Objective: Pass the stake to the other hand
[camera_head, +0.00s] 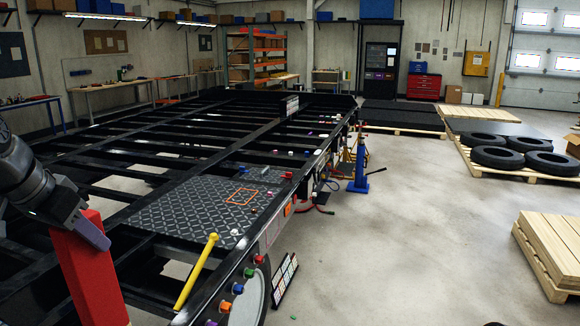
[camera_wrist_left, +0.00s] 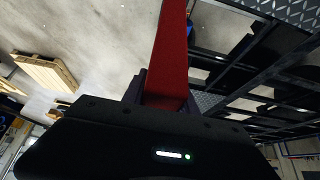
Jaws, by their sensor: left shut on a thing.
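The stake is a thick red bar (camera_head: 92,275). In the head view it stands close to upright at the lower left, and its lower end runs out of the frame. My left gripper (camera_head: 84,222) is shut on it near its top end. In the left wrist view the stake (camera_wrist_left: 170,55) sits between the fingers (camera_wrist_left: 162,97) and reaches away to the top edge. My right gripper does not show in either view.
The black trailer frame (camera_head: 95,186) with open gaps fills the left and middle. A chequered plate (camera_head: 185,215) and a yellow bar (camera_head: 197,270) are on it. Bare floor (camera_head: 410,230) lies to the right, with tyres (camera_head: 497,157) and a wooden stack (camera_head: 555,245) beyond.

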